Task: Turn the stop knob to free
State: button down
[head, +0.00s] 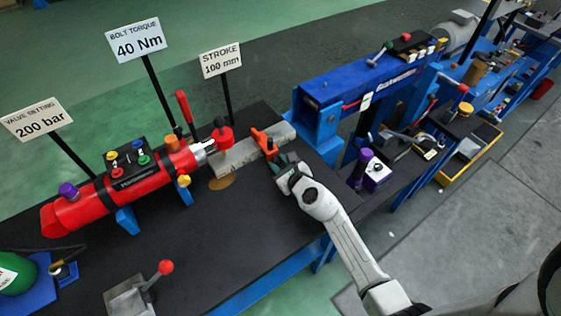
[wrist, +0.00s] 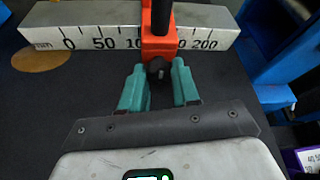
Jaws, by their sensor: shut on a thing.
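An orange stop (head: 262,140) sits across a grey scale bar (head: 230,158) on the black bench. In the wrist view the orange stop (wrist: 158,48) covers the bar (wrist: 85,22) between its 100 and 200 marks. A small black stop knob (wrist: 157,70) sticks out of the stop's near side. My gripper (wrist: 160,78) has one teal finger on each side of the knob and is shut on it. The gripper (head: 282,166) also shows at the bar's near side in the head view. The knob's setting cannot be read.
A red cylinder (head: 115,190) with valves and knobs lies left of the bar. A blue beam (head: 370,75) stands behind right. A red-ball lever (head: 165,268) is at the bench front. Sign posts stand behind. The bench between is clear.

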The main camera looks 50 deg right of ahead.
jog(key=c, duration=0.8)
grip_release()
jog(key=shift+s, duration=0.1)
jog(key=p+v, duration=0.2)
jog(key=v, duration=0.8)
jog(key=shift+s+a+r, duration=0.1)
jog(key=shift+s+a, duration=0.1)
jog(key=shift+s, duration=0.1)
